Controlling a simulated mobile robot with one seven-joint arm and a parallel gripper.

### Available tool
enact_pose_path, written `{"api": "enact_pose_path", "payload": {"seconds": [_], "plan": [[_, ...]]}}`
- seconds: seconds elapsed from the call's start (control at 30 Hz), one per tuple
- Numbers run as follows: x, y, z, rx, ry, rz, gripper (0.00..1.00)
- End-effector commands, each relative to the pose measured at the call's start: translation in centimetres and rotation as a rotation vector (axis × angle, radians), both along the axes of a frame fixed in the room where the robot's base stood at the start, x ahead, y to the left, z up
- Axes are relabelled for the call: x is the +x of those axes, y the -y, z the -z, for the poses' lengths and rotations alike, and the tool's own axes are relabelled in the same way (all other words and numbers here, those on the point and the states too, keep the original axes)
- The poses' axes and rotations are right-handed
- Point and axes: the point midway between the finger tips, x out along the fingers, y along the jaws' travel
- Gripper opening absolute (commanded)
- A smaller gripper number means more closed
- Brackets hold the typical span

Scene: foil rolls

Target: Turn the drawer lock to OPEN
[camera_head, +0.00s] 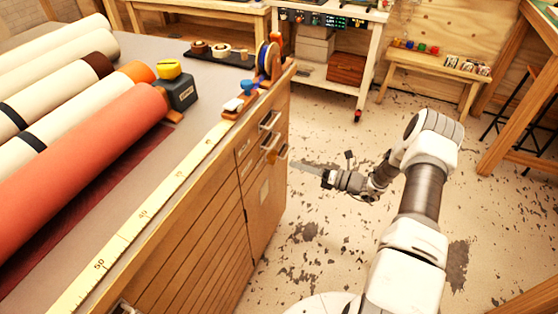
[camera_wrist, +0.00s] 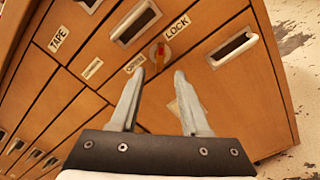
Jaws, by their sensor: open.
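The drawer lock (camera_wrist: 160,52) is a small round plate with a red turning piece on the wooden drawer front. A LOCK label (camera_wrist: 177,26) is at its upper right, and a smaller label that seems to read OPEN (camera_wrist: 135,64) is at its lower left. The red piece looks roughly upright in the wrist view; its exact setting is too small to tell. My gripper (camera_wrist: 157,73) is open and empty, its fingertips just below the lock in that view, apparently apart from it. In the head view my gripper (camera_head: 308,169) is beside the cabinet front; the lock is not clear there.
The wooden cabinet (camera_head: 195,225) has pull handles (camera_wrist: 234,47) near the lock and a TAPE label (camera_wrist: 59,38). Rolls (camera_head: 90,155), a tape dispenser (camera_head: 176,88) and a ruler strip (camera_head: 140,215) lie on top. The floor right of the cabinet is open.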

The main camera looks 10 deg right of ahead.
Motion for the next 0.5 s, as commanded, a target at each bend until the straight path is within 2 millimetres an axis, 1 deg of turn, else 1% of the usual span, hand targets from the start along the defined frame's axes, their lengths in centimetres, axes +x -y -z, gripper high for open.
{"api": "enact_pose_path", "payload": {"seconds": [0.03, 0.23, 0.4, 0.5], "plan": [[0.6, -1.1, 0.1, -0.001, 0.001, -0.004, 0.46], [2.8, -4.0, 0.1, -0.001, 0.000, -0.004, 0.46], [3.9, -5.4, 0.0, -0.001, 0.001, -0.003, 0.46], [4.2, -5.8, 0.0, -0.001, 0.000, -0.001, 0.46]]}}
